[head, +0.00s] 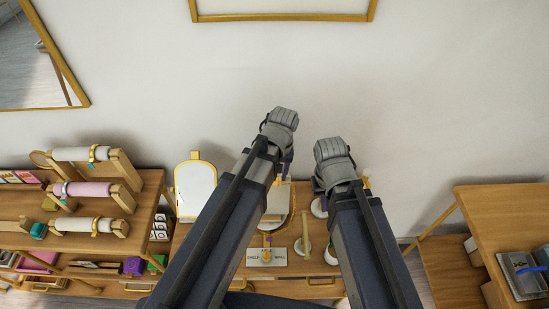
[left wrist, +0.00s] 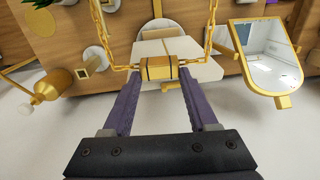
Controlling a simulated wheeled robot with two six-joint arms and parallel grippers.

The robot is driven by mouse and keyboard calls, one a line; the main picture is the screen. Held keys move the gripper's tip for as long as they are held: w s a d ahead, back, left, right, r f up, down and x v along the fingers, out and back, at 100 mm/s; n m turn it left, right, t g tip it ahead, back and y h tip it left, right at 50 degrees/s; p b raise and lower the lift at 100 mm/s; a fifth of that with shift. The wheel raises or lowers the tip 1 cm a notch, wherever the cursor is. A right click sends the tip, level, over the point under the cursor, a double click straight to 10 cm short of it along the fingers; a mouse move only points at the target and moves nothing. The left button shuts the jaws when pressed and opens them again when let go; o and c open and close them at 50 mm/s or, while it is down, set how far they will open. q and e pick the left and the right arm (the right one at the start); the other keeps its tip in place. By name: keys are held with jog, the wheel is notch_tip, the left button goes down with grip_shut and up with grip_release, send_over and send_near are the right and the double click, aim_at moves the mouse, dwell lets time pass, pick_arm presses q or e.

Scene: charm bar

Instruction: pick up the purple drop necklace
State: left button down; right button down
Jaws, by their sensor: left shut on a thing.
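In the left wrist view my left gripper (left wrist: 158,78) has its purple fingers closed on the gold clasp (left wrist: 159,68) of a necklace. Gold chain (left wrist: 104,32) runs away from both sides of the clasp. The pendant cannot be made out in that view. In the head view a small purple and gold thing (head: 267,240) shows between my arms, perhaps the purple drop. My left fingers are largely hidden there. My right gripper (head: 323,198) is beside the left one, over the table, and its fingers are mostly hidden by its wrist.
A gold-framed mirror (head: 196,188) stands at the left of the table. Bracelet rolls (head: 83,190) fill a wooden rack further left. A sign (head: 266,258) lies near the front. A side table (head: 500,225) with a tray (head: 524,275) is at right. The wall is close behind.

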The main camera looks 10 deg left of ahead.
pick_arm(q)
jog(key=shift+s+d, duration=0.2)
jog(key=shift+s, duration=0.65)
jog(key=shift+s+d, duration=0.15)
jog(key=shift+s, duration=0.7)
jog(key=shift+s+d, duration=0.2)
jog(key=shift+s, duration=0.65)
jog(key=shift+r, duration=0.25)
pick_arm(e)
jog(key=shift+r, duration=0.25)
pick_arm(q)
jog(key=shift+r+p, duration=0.35)
jog(key=shift+p, duration=0.25)
pick_arm(e)
jog(key=shift+r, duration=0.4)
